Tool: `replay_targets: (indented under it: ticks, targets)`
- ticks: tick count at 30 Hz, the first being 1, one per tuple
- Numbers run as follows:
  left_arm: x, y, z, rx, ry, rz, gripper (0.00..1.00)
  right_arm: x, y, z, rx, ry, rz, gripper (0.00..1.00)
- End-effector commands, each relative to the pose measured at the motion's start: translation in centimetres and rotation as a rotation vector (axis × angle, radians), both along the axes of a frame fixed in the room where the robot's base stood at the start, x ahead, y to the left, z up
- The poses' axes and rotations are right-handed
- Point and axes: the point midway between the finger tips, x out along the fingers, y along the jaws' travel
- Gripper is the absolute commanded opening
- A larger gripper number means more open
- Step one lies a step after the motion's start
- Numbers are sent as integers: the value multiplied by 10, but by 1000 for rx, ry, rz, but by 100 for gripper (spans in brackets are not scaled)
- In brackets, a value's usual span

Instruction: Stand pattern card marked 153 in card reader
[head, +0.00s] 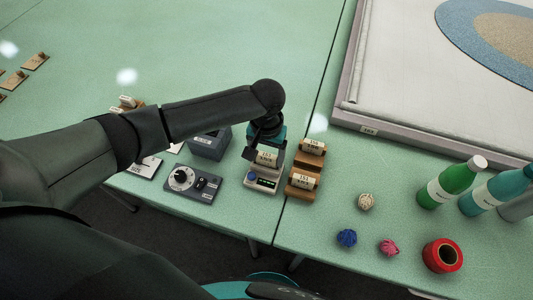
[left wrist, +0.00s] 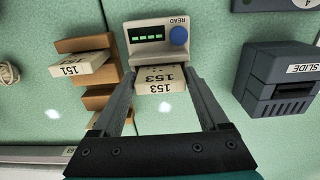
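The pattern card marked 153 (head: 267,158) is at the card reader (head: 262,181), upright behind its panel. In the left wrist view the card (left wrist: 160,80) shows its 153 label on two faces, beside the reader (left wrist: 157,38) with its blue READ button and green dashes on the display. My left gripper (head: 262,150) is over the reader. Its two fingers (left wrist: 160,88) flank the card and appear to touch both side edges. The card's lower edge is hidden, so I cannot tell whether it is fully seated. My right gripper is not in view.
A wooden rack (head: 291,184) with cards, one marked 151 (left wrist: 80,68), stands close beside the reader. A dial box (head: 193,184) and a grey SLIDE box (left wrist: 283,78) are on the other side. Yarn balls (head: 347,238), a red spool (head: 442,255) and bottles (head: 450,183) stand right.

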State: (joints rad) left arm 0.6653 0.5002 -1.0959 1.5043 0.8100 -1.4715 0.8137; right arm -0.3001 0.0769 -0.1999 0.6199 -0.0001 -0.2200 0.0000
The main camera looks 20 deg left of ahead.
Motion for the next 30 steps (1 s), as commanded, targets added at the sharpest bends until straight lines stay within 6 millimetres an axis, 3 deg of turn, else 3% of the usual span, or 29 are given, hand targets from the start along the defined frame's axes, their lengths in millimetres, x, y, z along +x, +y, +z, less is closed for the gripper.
replay_targets:
  ticks: [6, 16, 20, 30]
  targets:
    - [0, 0, 0, 0, 0, 0, 100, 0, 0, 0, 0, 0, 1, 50]
    - [0, 0, 8, 0, -1, 1, 100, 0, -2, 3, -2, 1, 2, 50]
    - [1, 0, 30, -2, -4, 0, 100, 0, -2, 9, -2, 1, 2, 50]
    - [1, 0, 111, -2, -4, -1, 100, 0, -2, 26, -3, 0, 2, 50]
